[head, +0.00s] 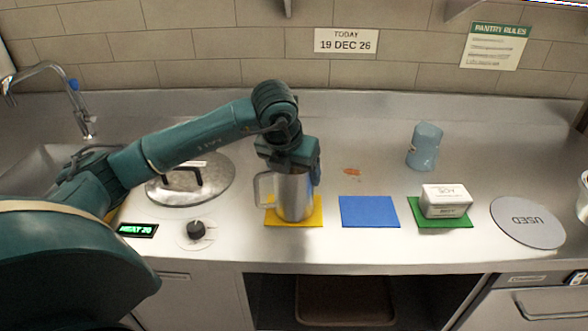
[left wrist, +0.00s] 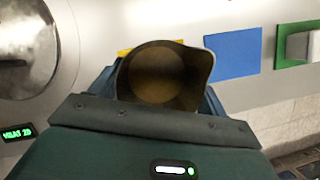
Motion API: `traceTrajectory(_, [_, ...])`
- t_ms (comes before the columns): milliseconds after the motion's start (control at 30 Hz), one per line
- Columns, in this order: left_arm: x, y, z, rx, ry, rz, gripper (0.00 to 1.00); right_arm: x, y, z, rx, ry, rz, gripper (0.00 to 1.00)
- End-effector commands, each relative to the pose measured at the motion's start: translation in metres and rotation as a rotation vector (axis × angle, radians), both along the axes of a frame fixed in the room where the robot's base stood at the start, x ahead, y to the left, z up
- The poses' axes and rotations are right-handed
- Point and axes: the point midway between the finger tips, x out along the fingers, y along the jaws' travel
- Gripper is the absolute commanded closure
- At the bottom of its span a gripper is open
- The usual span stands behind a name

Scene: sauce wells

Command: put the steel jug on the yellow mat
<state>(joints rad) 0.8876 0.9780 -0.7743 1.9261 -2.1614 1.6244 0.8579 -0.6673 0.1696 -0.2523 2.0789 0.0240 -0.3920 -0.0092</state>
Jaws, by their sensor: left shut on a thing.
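The steel jug (head: 293,196) stands upright at the yellow mat (head: 309,221), with its handle to the left. Its base appears to be over the mat; I cannot tell for sure whether it rests on it or is just above it. My left gripper (head: 291,168) is shut on the jug from above, near its rim. In the left wrist view the jug's open mouth (left wrist: 158,77) shows between the fingers, dark brown inside. A strip of the yellow mat (left wrist: 127,51) shows behind it. My right gripper is not in view.
A blue mat (head: 369,212) lies to the right, bare. A white box (head: 446,198) stands on a green mat (head: 425,221). A round grey "USED" disc (head: 527,223) lies far right, and a blue cup (head: 424,147) stands behind. A lidded pan (head: 208,185) and black knob (head: 195,229) are left.

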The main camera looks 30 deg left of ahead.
Motion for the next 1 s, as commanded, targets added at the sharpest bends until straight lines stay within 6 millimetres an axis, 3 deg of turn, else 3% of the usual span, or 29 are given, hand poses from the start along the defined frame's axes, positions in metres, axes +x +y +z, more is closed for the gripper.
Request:
traceTrajectory(100, [0.001,0.000,-0.003,0.000,-0.003,0.000,0.84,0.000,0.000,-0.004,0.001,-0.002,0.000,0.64])
traceTrajectory(133, [0.000,0.000,-0.004,-0.001,0.000,0.000,0.24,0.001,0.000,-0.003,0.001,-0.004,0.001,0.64])
traceTrajectory(300, [0.000,0.000,-0.003,-0.001,0.001,0.000,0.10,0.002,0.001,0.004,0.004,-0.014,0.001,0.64])
traceTrajectory(400, [0.000,0.000,-0.003,-0.001,0.001,0.000,0.03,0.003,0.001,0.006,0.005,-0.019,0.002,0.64])
traceTrajectory(767, [-0.001,-0.001,0.006,-0.001,-0.002,-0.002,0.03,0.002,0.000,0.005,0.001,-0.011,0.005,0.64])
traceTrajectory(1000, [-0.019,-0.004,0.050,-0.001,-0.006,-0.002,0.03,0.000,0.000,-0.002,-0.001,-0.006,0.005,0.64])
